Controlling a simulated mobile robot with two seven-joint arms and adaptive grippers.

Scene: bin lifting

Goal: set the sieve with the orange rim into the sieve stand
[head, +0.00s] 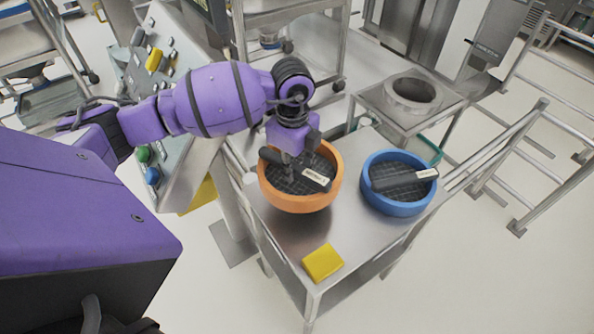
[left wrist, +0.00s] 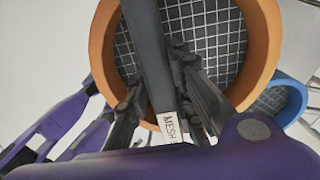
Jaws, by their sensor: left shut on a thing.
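I cannot tell whether the sieve touches the table. The sieve stand (head: 456,101), a steel frame with a round opening, is at the back right, with nothing in its opening. My right gripper is not in view.
A blue-rimmed sieve (head: 397,208) with a similar dark bar stands just right of the orange one. A yellow block (head: 322,262) lies at the table's near edge. Metal rails (head: 500,150) run along the right. A control panel (head: 160,110) stands left.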

